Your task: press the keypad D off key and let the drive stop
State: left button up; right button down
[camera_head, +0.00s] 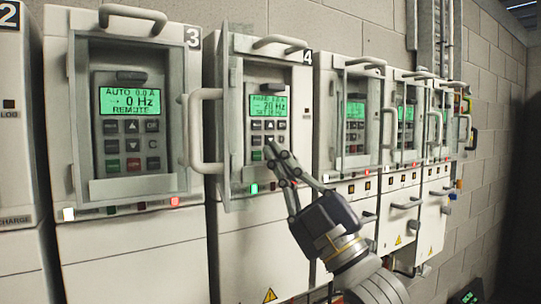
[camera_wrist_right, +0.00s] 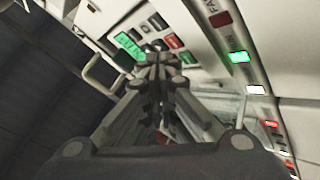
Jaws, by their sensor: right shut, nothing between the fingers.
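The keypad on the cabinet numbered 4 (camera_head: 268,113) has a lit green display (camera_head: 269,105) that seems to read 20 Hz. Its lower keys are partly hidden behind my right gripper (camera_head: 272,150). The right gripper is shut and empty, its fingertips at the lower keys; I cannot tell whether they touch. In the right wrist view, the shut fingers (camera_wrist_right: 160,55) point at the keypad, with a red key (camera_wrist_right: 173,41) and a letter D beside them. A green lamp (camera_head: 254,188) is lit below this keypad. My left gripper is not in view.
The cabinet numbered 3 (camera_head: 130,250) has a keypad (camera_head: 131,125) showing 0 Hz and a lit red lamp (camera_head: 175,201). A framed cover with a handle (camera_head: 206,130) stands out left of the cabinet 4 keypad. More drive cabinets (camera_head: 400,190) run to the right.

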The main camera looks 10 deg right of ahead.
dwell(0.4)
jog(key=shift+w+a, duration=0.15)
jog(key=shift+w, duration=0.25)
jog(key=shift+w+a, duration=0.15)
jog(key=shift+w, duration=0.2)
dwell(0.7)
jog(key=shift+s, duration=0.15)
jog(key=shift+s+d, duration=0.3)
jog(key=shift+s, duration=0.35)
jog(key=s, duration=0.1)
jog(key=s+d, duration=0.1)
jog(key=s, duration=0.2)
jog(key=shift+s+d, duration=0.35)
dwell(1.3)
